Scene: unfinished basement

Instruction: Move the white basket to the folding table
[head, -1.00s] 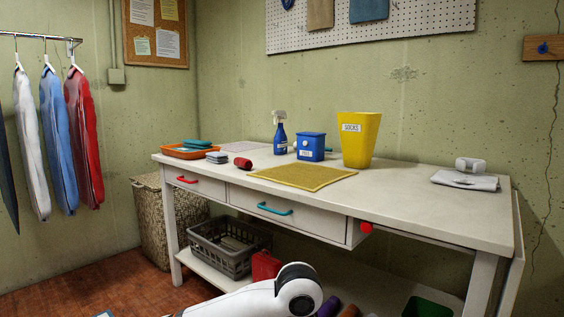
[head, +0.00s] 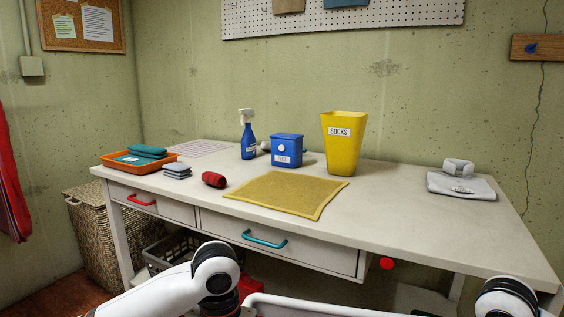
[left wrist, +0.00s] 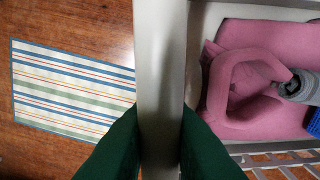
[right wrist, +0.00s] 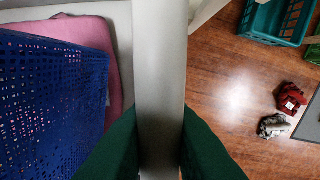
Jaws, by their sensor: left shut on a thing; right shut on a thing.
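The white basket's rim (head: 335,306) shows at the bottom of the head view, in front of the white table (head: 400,225) with drawers. My left gripper (left wrist: 160,130) is shut on one wall of the basket (left wrist: 160,60). My right gripper (right wrist: 160,130) is shut on the opposite wall (right wrist: 160,60). The basket holds a pink cloth (left wrist: 240,85), a grey rolled piece (left wrist: 300,86) and a blue perforated thing (right wrist: 50,100). In the head view only my arms show; both gripper tips are hidden.
On the tabletop are a yellow mat (head: 285,195), a yellow socks bin (head: 342,145), a blue box (head: 286,150), a spray bottle (head: 248,140), an orange tray (head: 125,168) and a grey cloth (head: 465,187). The front right of the top is clear. A striped rug (left wrist: 70,85) lies on the floor.

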